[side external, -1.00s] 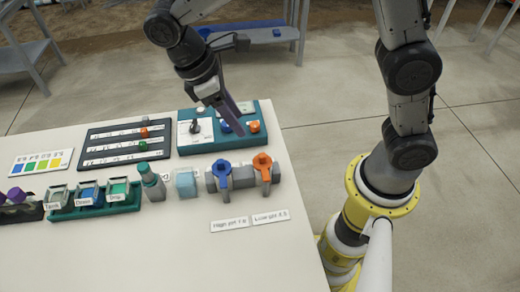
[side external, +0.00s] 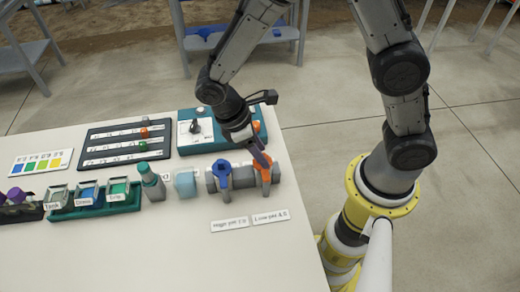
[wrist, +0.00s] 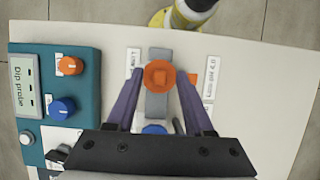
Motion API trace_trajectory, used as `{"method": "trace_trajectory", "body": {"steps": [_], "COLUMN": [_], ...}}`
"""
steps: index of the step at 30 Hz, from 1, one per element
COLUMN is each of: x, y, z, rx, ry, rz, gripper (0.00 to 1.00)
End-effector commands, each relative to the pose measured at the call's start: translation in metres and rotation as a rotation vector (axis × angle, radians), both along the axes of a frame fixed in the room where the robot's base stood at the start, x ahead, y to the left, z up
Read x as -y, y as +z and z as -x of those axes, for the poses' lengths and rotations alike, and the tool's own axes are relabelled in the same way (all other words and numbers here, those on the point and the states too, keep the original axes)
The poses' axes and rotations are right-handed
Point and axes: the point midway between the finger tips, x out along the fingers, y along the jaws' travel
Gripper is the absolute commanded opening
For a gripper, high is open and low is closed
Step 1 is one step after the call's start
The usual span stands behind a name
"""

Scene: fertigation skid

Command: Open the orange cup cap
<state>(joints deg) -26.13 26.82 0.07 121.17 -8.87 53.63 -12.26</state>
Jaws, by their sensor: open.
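The orange cup cap (side external: 266,175) sits on the right end of a grey twin-cup block (side external: 243,181), with a tab hanging down its front. The blue cap (side external: 221,172) sits on the left cup. In the wrist view the orange cap (wrist: 159,76) appears round and lies between the two purple fingers. My gripper (side external: 264,162) is open and close over the orange cap, with one finger on each side. It also shows in the wrist view (wrist: 159,73). I cannot tell whether the fingers touch the cap. The blue cap (wrist: 154,129) is partly hidden behind the gripper body.
A teal panel (wrist: 88,86) with orange and blue knobs lies beside the cups. A light blue block (side external: 186,183), a bottle (side external: 152,182) and a teal tray (side external: 95,212) stand left.

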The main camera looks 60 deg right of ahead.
Motion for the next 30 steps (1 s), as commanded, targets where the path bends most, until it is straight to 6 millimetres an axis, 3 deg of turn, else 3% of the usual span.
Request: {"method": "trace_trajectory", "body": {"steps": [5,14,30], "x": [0.0001,0.0,-0.0002], "y": [0.0,0.0003,0.0008], "z": [0.0001,0.0,-0.0001], "rx": [-0.001,0.0,0.0], "ry": [0.0,0.0,0.0], "rz": [0.001,0.0,0.0], "gripper": [0.53,0.0,0.0]}}
